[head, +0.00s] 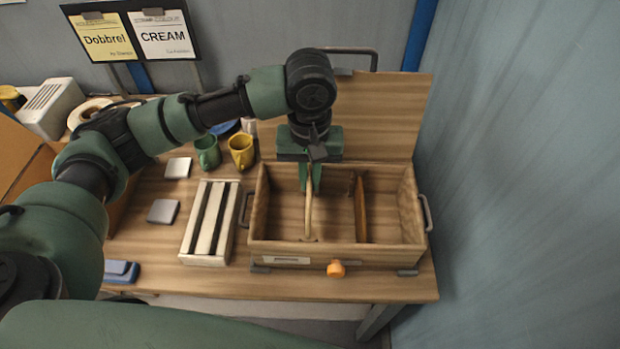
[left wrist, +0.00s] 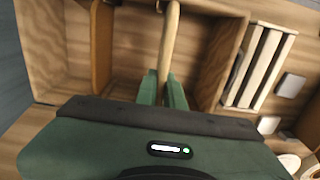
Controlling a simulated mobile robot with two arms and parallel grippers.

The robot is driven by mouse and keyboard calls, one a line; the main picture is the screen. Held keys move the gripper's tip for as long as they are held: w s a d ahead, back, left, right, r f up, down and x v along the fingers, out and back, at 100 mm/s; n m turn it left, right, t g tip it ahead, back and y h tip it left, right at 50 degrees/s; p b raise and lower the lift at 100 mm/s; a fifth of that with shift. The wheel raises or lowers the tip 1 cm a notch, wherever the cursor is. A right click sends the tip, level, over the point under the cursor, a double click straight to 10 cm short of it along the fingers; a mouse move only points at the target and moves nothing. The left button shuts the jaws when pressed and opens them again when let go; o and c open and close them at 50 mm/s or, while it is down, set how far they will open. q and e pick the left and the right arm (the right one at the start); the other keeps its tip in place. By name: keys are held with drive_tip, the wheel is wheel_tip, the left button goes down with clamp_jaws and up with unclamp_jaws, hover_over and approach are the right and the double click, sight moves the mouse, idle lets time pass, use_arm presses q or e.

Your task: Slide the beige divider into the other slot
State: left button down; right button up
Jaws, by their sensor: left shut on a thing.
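The beige divider (head: 309,212) stands upright inside the wooden box (head: 335,256), left of its middle in the head view. My left gripper (head: 310,180) reaches down into the box from behind and is shut on the far end of this divider. In the left wrist view its green fingers (left wrist: 165,88) sit on either side of the beige divider (left wrist: 171,38). A brown divider (head: 361,208) stands to the right in the box; it also shows in the left wrist view (left wrist: 102,45). The slots themselves are hard to make out. My right gripper is not in view.
A white slotted rack (head: 210,222) stands left of the box. Green (head: 207,152) and yellow (head: 242,151) mugs stand behind it. The box's raised lid (head: 385,115) is at the back, and a blue-grey wall (head: 520,170) is at the right.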

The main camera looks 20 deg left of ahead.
use_arm(q)
drive_tip(key=shift+f+b, duration=0.6)
drive_tip(key=shift+b, duration=0.05)
drive_tip(key=shift+f, duration=1.95)
drive_tip(key=shift+f+b, duration=0.55)
drive_tip(key=shift+f, duration=1.5)
drive_tip(key=c, duration=1.5)
unclamp_jaws()
drive_tip(key=shift+o, duration=0.2)
drive_tip(key=shift+r, duration=0.1)
wheel_tip(320, 180, up, 8)
drive_tip(key=shift+f+b, duration=0.15)
drive_tip(key=shift+b, duration=0.3)
